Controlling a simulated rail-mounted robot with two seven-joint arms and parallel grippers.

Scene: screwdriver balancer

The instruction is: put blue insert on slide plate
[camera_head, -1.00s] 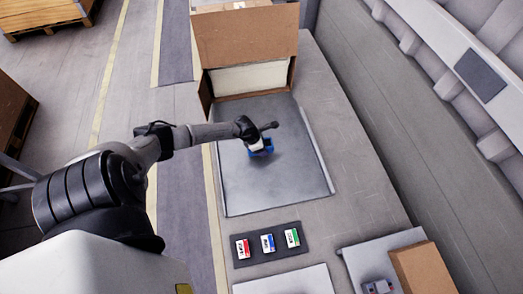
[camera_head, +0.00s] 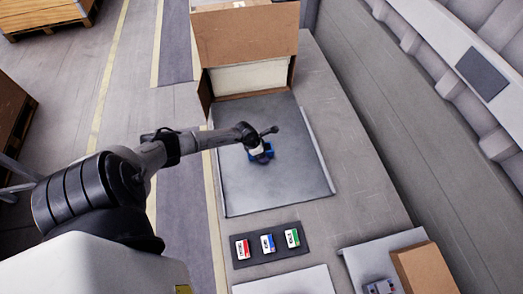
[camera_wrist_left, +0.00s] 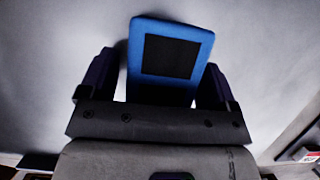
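The blue insert (camera_wrist_left: 205,38), with a dark square recess, lies between the fingers of my left gripper (camera_wrist_left: 160,75) in the left wrist view. It sits slightly askew, with a narrow gap to the left finger and its other edge close to the right finger. The left gripper looks open around it. In the head view, the blue insert (camera_head: 262,153) is below my left gripper (camera_head: 258,147), low over or on the grey slide plate (camera_head: 290,185); contact is hard to tell. My right gripper is not in view.
A dark tray (camera_head: 247,259) with red, blue and green labelled pieces lies in front of the plate. An open cardboard box (camera_head: 245,45) stands behind it. Another brown box (camera_head: 422,268) is at lower right. Most of the plate is clear.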

